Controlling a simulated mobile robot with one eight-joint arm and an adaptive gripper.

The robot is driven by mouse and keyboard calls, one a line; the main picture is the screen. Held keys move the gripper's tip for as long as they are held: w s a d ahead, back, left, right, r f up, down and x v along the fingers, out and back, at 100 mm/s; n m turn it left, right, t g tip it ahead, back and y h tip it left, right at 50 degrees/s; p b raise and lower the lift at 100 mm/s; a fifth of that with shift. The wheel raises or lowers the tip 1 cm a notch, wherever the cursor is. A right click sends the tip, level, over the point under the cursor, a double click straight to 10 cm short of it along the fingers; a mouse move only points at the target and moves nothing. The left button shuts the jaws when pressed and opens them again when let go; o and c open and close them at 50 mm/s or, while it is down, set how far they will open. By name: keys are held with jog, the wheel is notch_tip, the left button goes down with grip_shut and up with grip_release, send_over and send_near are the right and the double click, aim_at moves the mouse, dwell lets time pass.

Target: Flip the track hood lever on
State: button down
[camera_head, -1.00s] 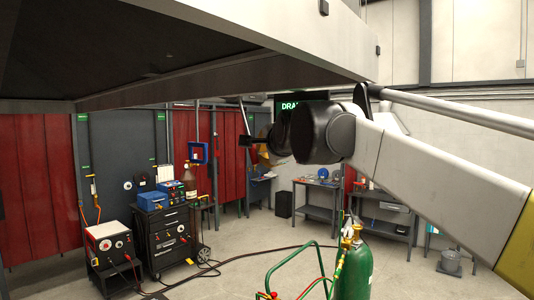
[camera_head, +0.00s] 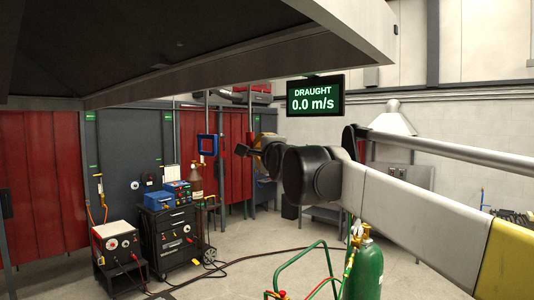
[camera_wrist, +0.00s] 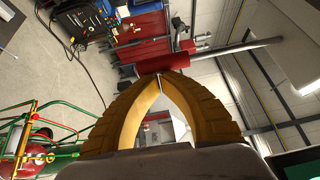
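The hood (camera_head: 200,85) is a large dark canopy with a grey rim, overhead at the upper left of the head view. I cannot pick out its lever for certain in either view. A black display (camera_head: 315,95) beyond the hood reads "DRAUGHT 0.0 m/s". In the wrist view my gripper (camera_wrist: 158,77) has two yellow ribbed fingers whose tips meet. I see nothing held. A red part (camera_wrist: 163,62) shows just beyond the tips; I cannot tell how far off it is.
A green gas cylinder (camera_head: 365,270) on a trolley stands in front. Cables cross the floor. A blue frame (camera_head: 207,145) is on a post behind.

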jog(key=shift+w+a+f+m+t+y+b, duration=0.15)
jog(key=shift+w+a+m+t+b, duration=0.15)
jog(key=shift+w+a, duration=0.3)
jog(key=shift+w+a+f+m+t+y+b, duration=0.1)
jog(key=shift+w+a+m+t+y+b, duration=0.1)
jog(key=shift+w+a+t+b, duration=0.35)
jog(key=a, duration=0.1)
jog(key=w+a+m+t, duration=0.1)
jog(key=t, duration=0.1)
jog(key=shift+w+a+r+m, duration=0.3)
jog(key=shift+w+a+m, duration=0.05)
jog(key=shift+a+m, duration=0.05)
